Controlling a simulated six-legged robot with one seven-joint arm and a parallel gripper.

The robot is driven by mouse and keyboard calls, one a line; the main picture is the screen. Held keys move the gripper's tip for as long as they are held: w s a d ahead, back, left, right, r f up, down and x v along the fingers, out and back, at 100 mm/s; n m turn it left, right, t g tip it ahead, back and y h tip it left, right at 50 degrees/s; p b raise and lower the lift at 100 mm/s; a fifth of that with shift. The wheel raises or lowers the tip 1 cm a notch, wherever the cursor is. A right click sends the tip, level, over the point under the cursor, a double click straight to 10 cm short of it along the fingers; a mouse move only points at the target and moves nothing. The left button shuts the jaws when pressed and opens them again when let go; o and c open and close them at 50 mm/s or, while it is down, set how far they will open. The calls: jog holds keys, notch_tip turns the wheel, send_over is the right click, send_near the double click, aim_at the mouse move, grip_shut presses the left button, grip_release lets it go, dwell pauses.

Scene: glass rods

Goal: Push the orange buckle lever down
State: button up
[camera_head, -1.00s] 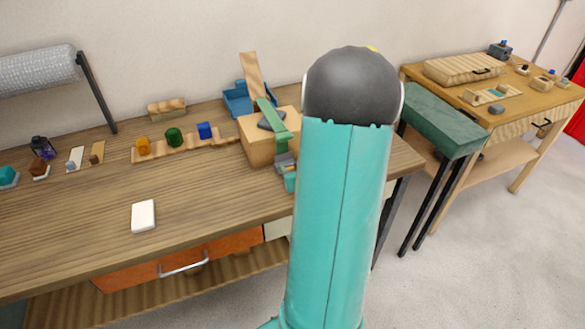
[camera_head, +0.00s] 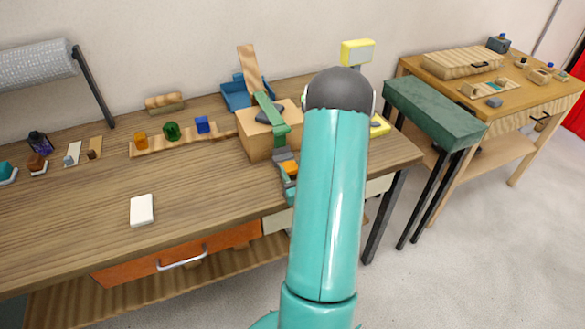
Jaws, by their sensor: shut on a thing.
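A small orange piece (camera_head: 290,167), which looks like the buckle lever, shows at the front right of the wooden bench. It lies between a grey part (camera_head: 283,155) and a teal part (camera_head: 291,188), just left of my teal arm. It is too small to tell how far it is tilted. My upper arm and its dark elbow joint stand in front of the bench's right end. My gripper cannot be made out; the arm hides the area behind it.
A wooden box (camera_head: 256,145) with a green lever (camera_head: 271,117) stands behind the orange piece. A yellow-framed object (camera_head: 357,52) stands behind my elbow. A white block (camera_head: 142,210) lies on the bench's clear front left. A green-topped stand (camera_head: 432,112) is at the right.

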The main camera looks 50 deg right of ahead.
dwell(0.3)
jog(key=o, duration=1)
jog(key=shift+s+a, duration=0.1)
